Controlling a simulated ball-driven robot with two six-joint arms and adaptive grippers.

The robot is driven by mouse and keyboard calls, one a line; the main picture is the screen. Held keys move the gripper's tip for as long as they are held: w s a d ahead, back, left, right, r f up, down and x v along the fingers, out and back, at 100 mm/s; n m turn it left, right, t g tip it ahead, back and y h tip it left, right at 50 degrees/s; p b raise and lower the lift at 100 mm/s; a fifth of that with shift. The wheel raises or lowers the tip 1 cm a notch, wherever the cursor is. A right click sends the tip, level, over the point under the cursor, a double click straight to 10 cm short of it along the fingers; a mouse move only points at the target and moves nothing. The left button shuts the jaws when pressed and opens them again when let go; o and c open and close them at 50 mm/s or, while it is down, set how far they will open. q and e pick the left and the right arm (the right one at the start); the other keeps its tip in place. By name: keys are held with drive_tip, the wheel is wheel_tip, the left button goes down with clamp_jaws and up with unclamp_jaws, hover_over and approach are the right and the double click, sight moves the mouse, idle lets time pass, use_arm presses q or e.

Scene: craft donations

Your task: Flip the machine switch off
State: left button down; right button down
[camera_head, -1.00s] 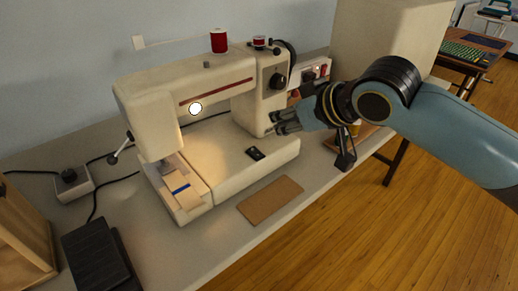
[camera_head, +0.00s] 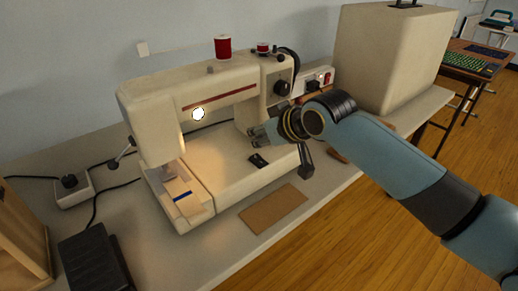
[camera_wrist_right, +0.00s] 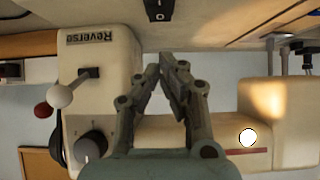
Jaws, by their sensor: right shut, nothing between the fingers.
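The cream sewing machine (camera_head: 190,85) stands on the grey table, its round lamp (camera_head: 198,114) glowing white. A small black rocker switch (camera_head: 258,160) sits on its bed, towards the right. The switch also shows at the top edge of the right wrist view (camera_wrist_right: 165,10), with white marks; I cannot tell which side is pressed. My right gripper (camera_head: 254,137) is shut and empty, just above and behind the switch, apart from it. In the right wrist view its fingers (camera_wrist_right: 160,64) converge in front of the machine's pillar and "Reverse" lever (camera_wrist_right: 62,96). My left gripper is not in view.
A brown board (camera_head: 273,209) lies in front of the machine. A black pedal (camera_head: 95,262) and a small box with a knob (camera_head: 72,187) are at left. Red thread spools (camera_head: 223,47) stand on top. A large cream case (camera_head: 390,60) stands at right.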

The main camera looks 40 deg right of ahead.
sight(259, 159)
wheel_tip(259, 159, down, 3)
drive_tip(key=shift+f, duration=0.2)
drive_tip(key=shift+w+f, duration=0.15)
drive_tip(key=shift+f, duration=0.1)
idle(0.4)
